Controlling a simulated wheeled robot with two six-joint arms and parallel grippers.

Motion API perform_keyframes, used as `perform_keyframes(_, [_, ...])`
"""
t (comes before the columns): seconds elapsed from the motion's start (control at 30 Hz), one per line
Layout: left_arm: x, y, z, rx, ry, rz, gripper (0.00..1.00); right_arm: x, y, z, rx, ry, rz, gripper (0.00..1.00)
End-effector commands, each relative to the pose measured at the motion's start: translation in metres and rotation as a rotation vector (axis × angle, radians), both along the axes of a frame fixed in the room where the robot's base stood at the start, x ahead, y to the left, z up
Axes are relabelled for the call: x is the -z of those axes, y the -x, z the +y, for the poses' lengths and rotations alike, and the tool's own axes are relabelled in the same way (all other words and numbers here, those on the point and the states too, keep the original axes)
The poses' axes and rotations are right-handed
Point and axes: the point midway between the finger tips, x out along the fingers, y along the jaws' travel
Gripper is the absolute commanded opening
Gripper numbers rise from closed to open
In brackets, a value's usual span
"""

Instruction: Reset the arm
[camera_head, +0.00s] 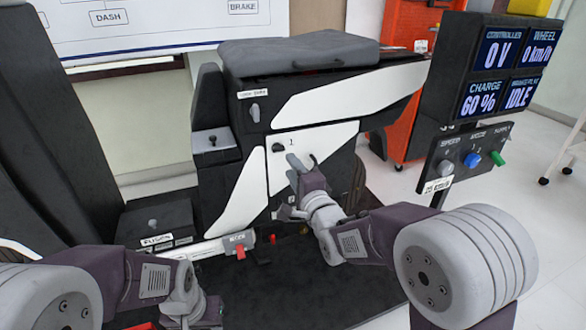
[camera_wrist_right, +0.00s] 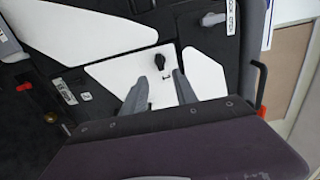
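My right arm reaches in from the right in the head view. I cannot tell whether the fingers touch the panel. My left arm lies low at the left; its fingers are out of view.
A display stand (camera_head: 503,65) with a switch box (camera_head: 464,160) is at the right. A dark seat (camera_head: 298,52) tops the rig. A black fuse box (camera_head: 156,222) and red tabs (camera_head: 240,252) sit low at the left. An orange cabinet (camera_head: 408,40) stands behind.

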Motion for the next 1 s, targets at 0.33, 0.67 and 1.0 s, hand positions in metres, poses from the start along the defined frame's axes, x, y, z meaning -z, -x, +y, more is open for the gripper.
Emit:
perform_keyframes(0.33, [-0.016, 0.000, 0.000, 0.000, 0.000, 0.000, 0.36, 0.052, 0.028, -0.113, 0.179, 0.293, 0.273, 0.35])
perform_keyframes(0.67, [-0.018, 0.000, 0.000, 0.000, 0.000, 0.000, 0.36, 0.204, 0.195, -0.149, -0.385, 1.090, 0.861, 0.35])
perform_keyframes(1.0, [-0.083, 0.000, 0.000, 0.000, 0.000, -0.001, 0.36, 0.160, 0.269, -0.148, -0.901, 1.359, 0.892, 0.35])
